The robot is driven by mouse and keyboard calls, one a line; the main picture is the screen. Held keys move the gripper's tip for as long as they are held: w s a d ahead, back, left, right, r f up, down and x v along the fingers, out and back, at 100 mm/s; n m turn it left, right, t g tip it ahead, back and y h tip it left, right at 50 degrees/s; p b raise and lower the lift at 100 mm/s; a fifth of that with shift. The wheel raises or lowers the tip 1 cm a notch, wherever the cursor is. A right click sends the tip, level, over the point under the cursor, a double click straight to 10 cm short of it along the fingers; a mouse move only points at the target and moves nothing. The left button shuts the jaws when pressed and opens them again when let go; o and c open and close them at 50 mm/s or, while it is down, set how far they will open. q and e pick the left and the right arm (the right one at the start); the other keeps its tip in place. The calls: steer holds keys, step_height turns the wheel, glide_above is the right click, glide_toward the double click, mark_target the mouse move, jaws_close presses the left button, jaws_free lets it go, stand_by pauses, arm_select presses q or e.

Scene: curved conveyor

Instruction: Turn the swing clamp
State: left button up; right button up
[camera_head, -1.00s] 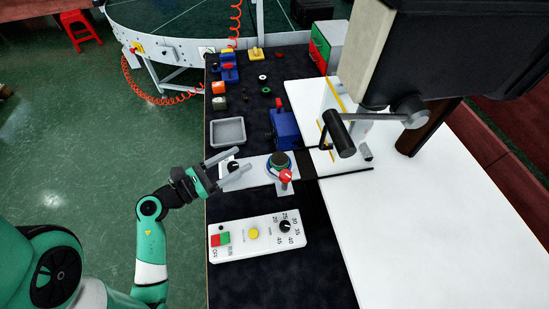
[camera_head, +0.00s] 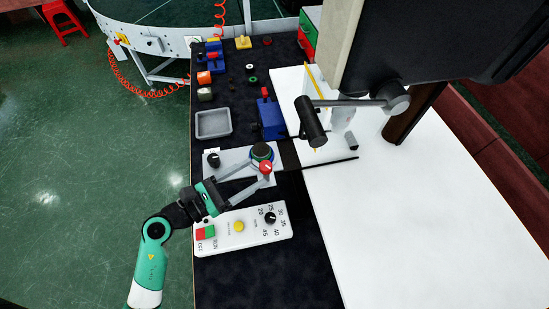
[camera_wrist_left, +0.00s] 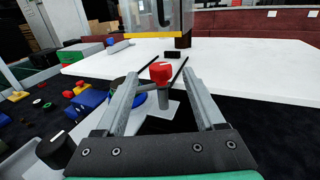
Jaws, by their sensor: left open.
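The swing clamp's red knob (camera_head: 266,168) stands on a grey stem at the right end of a white plate (camera_head: 228,163), beside a dark round dial with a blue rim (camera_head: 261,152). My left gripper (camera_head: 257,178) is open, its two grey fingers reaching the knob from the lower left. In the left wrist view, the red knob (camera_wrist_left: 161,71) and its stem appear between the open fingers, near the tips. I see no clear contact with either finger. The lower part of the clamp is partly hidden by the fingers. My right gripper is not in view.
A white control panel (camera_head: 250,238) with buttons and a dial lies just below my left gripper. A grey tray (camera_head: 213,123) and a blue block (camera_head: 271,118) lie beyond the plate. A machine with a black handle (camera_head: 312,120) overhangs the white table (camera_head: 400,230).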

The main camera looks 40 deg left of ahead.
arm_select(q)
steer(key=w+d, duration=0.1)
steer(key=w, duration=0.7)
steer(key=shift+d, duration=0.2)
jaws_close()
